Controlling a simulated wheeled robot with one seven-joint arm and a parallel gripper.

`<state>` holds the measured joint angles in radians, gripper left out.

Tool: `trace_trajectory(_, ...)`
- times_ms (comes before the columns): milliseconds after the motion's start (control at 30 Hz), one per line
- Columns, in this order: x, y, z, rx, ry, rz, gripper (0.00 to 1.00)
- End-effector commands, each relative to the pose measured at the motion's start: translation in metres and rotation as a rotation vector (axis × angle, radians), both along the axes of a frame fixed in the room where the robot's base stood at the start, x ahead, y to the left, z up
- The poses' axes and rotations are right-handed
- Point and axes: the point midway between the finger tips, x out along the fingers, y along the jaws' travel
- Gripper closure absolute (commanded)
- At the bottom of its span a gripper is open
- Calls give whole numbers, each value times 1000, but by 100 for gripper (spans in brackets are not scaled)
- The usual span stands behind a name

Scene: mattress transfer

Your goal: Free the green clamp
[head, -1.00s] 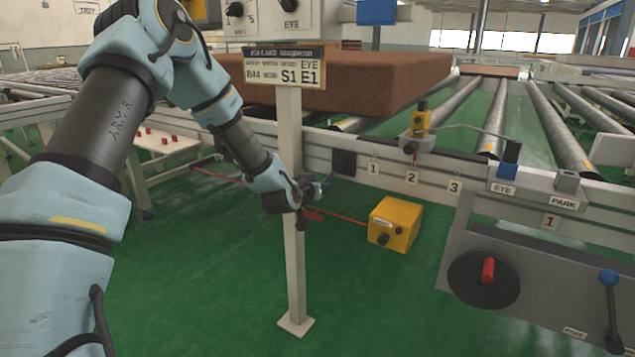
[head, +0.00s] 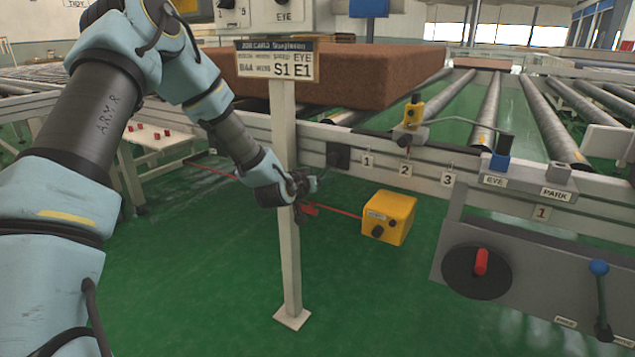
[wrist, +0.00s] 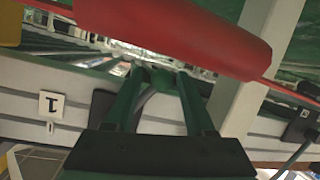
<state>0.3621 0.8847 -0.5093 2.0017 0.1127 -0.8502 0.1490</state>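My gripper (head: 312,184) is beside the pale sign post, in front of the conveyor's side rail. In the wrist view its two dark green fingers (wrist: 160,76) stand apart with a gap between them. A small green patch shows near the fingertips; I cannot tell whether it is a clamp or the floor behind. I cannot make out the green clamp for certain in either view. A red cylinder (wrist: 175,35) crosses the top of the wrist view, close to the camera and beyond the palm. A red piece on a red line (head: 310,208) hangs just below my gripper.
The sign post (head: 288,250) stands close to my gripper. A yellow box (head: 388,217) is at the red line's right end. A brown mattress (head: 350,75) lies on the rollers. A grey panel (head: 540,285) with a red knob and blue-tipped lever is at right. Green floor is open in front.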

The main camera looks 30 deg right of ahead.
Motion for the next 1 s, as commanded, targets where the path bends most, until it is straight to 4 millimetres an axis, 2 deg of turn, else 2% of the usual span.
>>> trace_trajectory(300,0,2,-1,3,2,1,37)
trace_trajectory(433,-5,9,3,4,2,1,37)
trace_trajectory(800,-44,62,26,4,0,0,37)
trace_trajectory(1000,-57,79,33,3,2,1,37)
